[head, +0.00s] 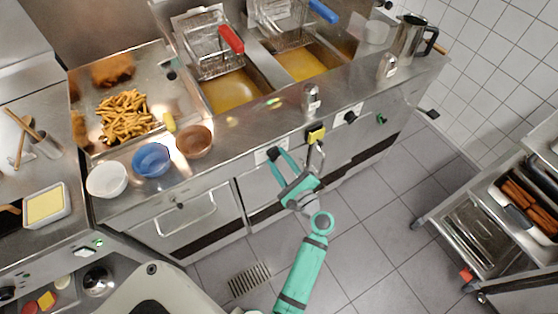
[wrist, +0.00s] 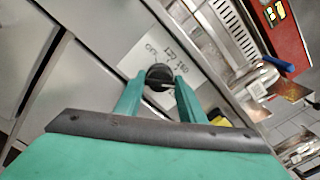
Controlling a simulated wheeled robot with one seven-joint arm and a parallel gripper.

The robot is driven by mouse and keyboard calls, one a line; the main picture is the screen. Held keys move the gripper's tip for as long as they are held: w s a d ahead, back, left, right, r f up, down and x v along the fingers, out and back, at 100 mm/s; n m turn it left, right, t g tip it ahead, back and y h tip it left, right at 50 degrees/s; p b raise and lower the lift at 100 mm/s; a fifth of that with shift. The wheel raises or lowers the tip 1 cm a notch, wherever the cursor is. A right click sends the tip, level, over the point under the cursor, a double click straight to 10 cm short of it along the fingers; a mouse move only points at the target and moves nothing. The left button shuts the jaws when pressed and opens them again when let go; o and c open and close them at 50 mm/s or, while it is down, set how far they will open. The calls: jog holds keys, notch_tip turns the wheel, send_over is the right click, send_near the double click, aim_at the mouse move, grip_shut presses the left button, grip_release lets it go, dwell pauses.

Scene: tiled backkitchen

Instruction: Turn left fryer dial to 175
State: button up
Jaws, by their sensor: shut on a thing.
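The left fryer dial is a dark round knob (wrist: 160,74) on a white marked plate (wrist: 147,50) on the fryer's front panel. In the wrist view the plate shows small lettering and numbers around the knob, too small to read surely; I cannot tell which mark the knob points at. A second dark dial (head: 350,117) sits on the panel farther right.
A yellow block (head: 316,133) and a metal handle are right of my gripper on the panel. Above are two oil vats with baskets, a red handle (head: 231,39) and a blue one (head: 323,11). Bowls line the counter edge. A cart (head: 480,237) stands right; floor between is clear.

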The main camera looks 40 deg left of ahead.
jog(key=shift+w+m, duration=0.1)
jog(key=shift+m, duration=0.5)
jog(key=shift+d, duration=0.1)
jog(key=o, duration=1)
jog(key=v, duration=1.1)
jog(key=shift+f, duration=0.1)
